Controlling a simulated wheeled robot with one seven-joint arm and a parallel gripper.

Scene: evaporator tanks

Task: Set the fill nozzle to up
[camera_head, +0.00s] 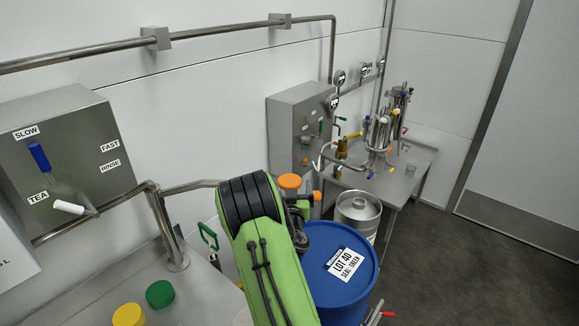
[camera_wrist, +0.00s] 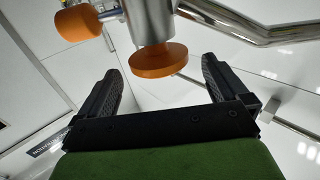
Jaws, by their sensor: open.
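What looks like the fill nozzle is a metal fitting with an orange round cap (camera_head: 289,181) and an orange side handle (camera_head: 303,196), over the blue drum in the head view. In the wrist view the metal body (camera_wrist: 150,22) carries the orange disc (camera_wrist: 158,60), with the orange handle (camera_wrist: 78,23) to its left. My gripper (camera_wrist: 163,82) is open and empty, its two black fingers apart on either side of the disc in the picture. No contact shows. In the head view my green arm hides much of the fitting and gripper.
A blue drum (camera_head: 335,285) labelled LOT 40 stands under the fitting. A steel pipe (camera_head: 190,187) runs from the grey panel (camera_head: 85,135) towards the fitting. A steel keg (camera_head: 358,212) and a table of equipment (camera_head: 405,180) stand beyond. Floor (camera_head: 440,270) at right is clear.

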